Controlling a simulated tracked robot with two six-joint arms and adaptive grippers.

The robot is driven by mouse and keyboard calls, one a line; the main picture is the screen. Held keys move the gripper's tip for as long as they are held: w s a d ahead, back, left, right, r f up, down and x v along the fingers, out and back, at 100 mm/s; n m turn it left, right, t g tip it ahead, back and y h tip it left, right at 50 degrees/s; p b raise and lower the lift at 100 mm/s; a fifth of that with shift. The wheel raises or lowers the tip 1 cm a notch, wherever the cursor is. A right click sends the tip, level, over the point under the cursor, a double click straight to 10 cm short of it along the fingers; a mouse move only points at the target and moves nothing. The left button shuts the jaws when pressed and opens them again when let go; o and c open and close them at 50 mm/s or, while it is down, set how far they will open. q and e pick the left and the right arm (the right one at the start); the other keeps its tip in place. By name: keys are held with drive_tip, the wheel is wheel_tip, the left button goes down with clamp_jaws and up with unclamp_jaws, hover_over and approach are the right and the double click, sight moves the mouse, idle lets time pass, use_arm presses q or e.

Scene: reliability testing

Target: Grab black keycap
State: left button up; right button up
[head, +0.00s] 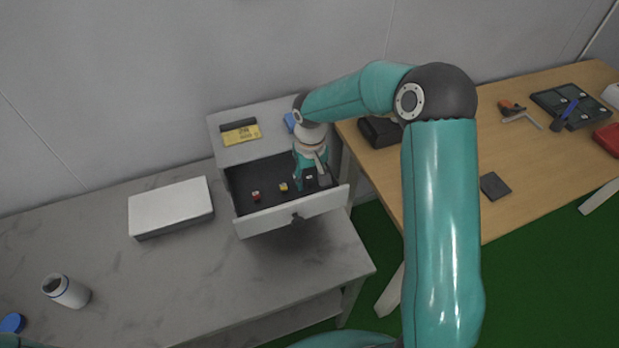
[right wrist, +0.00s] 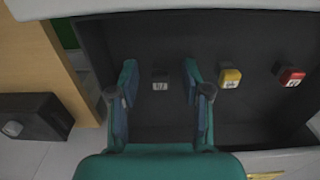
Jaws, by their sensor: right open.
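The black keycap (right wrist: 160,82) shows a white marking on its face and lies on the floor of the open drawer (right wrist: 262,110). In the right wrist view it sits between the two spread fingers of my right gripper (right wrist: 159,74), with a gap on both sides. In the head view my right gripper (head: 316,170) reaches down into the right part of the drawer, and a small white mark of the black keycap (head: 309,178) shows beside its fingers. A yellow keycap (right wrist: 230,78) and a red keycap (right wrist: 291,76) lie in a row beside it. My left gripper is not seen.
The drawer front (head: 290,213) and cabinet top (head: 262,140) bound the space around my right gripper. A wooden table (head: 520,195) with tools stands close on the right.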

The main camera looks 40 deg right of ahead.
drive_tip(key=c, duration=0.8)
drive_tip(key=shift+c, duration=0.2)
